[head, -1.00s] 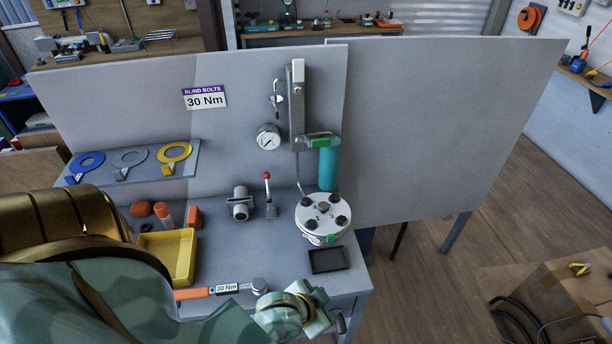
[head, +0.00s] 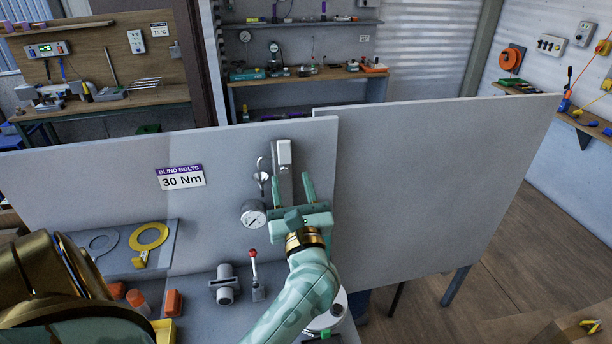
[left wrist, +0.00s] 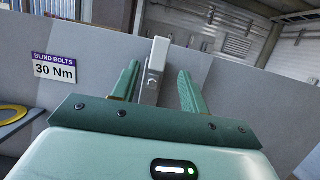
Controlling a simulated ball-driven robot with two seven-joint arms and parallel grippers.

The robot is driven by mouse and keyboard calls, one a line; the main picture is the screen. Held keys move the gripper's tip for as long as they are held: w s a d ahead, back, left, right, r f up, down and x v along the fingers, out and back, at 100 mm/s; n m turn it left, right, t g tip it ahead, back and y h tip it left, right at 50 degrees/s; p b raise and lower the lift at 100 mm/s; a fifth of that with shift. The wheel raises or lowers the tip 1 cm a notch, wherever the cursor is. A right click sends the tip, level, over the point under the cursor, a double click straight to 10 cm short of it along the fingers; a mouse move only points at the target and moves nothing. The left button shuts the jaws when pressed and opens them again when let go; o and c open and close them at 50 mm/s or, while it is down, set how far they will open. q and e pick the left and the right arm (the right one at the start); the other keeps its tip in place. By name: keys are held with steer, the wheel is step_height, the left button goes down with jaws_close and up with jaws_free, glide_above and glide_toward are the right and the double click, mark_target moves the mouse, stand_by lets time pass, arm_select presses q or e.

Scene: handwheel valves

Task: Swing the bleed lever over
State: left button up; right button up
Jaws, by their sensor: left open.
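A small lever with a red knob (head: 253,258) stands almost upright on a grey block on the bench; it may be the bleed lever. A grey upright column (head: 284,157) is fixed to the panel, with a small hook-shaped metal part (head: 262,178) beside it. My left gripper (head: 291,182) is open and empty, fingers pointing up in front of the column, above and right of the red-knobbed lever. In the left wrist view the column (left wrist: 155,62) shows between the open fingers; contact cannot be told. The red-knobbed lever is outside that view. My right gripper is not seen.
A pressure gauge (head: 253,214) sits left of my gripper. A grey pipe fitting (head: 224,284) stands left of the lever. My left arm mostly hides the round bolted flange (head: 338,303). The right panel (head: 430,190) is bare.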

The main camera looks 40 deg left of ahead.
mark_target(285, 152)
arm_select(q)
steer(key=p+x, duration=0.2)
steer(key=x, duration=0.6)
steer(key=shift+r, duration=0.15)
steer(key=c, duration=0.8)
